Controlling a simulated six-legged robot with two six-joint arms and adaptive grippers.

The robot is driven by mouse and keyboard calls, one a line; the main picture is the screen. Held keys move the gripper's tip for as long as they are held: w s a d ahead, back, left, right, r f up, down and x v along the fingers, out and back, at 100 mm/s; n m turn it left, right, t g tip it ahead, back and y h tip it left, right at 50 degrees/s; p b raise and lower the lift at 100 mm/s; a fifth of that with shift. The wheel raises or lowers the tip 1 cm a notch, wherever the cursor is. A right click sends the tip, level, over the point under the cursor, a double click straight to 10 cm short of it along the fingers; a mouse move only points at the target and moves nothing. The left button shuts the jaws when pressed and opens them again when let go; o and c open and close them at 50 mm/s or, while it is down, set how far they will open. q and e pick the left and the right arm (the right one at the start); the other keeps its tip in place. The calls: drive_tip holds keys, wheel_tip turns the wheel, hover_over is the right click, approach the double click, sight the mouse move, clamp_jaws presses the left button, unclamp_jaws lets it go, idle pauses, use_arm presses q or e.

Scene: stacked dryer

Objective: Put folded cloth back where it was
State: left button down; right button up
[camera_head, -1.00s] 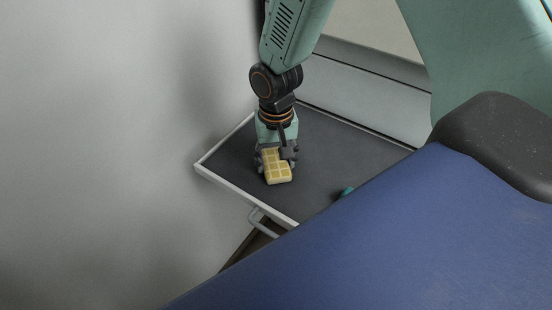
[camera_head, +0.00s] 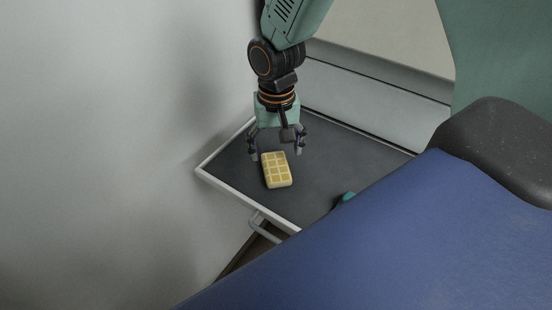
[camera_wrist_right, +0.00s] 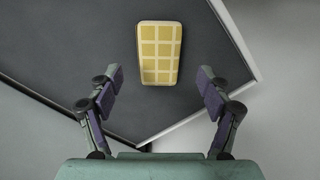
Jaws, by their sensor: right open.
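The folded cloth (camera_head: 276,170) is yellow with a pale grid pattern. It lies flat on the dark shelf (camera_head: 330,155) with a light rim, near its left side. My right gripper (camera_head: 277,152) is open above and just behind the cloth, its fingers apart from it. In the right wrist view the cloth (camera_wrist_right: 159,53) lies beyond the open fingertips (camera_wrist_right: 160,75), with nothing between the fingers. My left gripper is not in view.
A plain grey wall (camera_head: 100,150) stands close on the left of the shelf. A grey-white panel (camera_head: 385,85) rises behind it. A small teal thing (camera_head: 347,197), partly hidden, shows at the shelf's front right. The middle and right of the shelf are clear.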

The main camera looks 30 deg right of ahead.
sight(276, 167)
wheel_tip(276, 167, up, 7)
drive_tip(key=shift+f+p, duration=0.2)
drive_tip(key=shift+p, duration=0.1)
wheel_tip(276, 167, down, 12)
drive_tip(key=shift+f+b, duration=0.1)
drive_tip(key=shift+b, duration=0.55)
drive_tip(key=shift+w+r, duration=0.15)
drive_tip(key=shift+r, duration=1.4)
drive_tip(key=shift+f, duration=0.1)
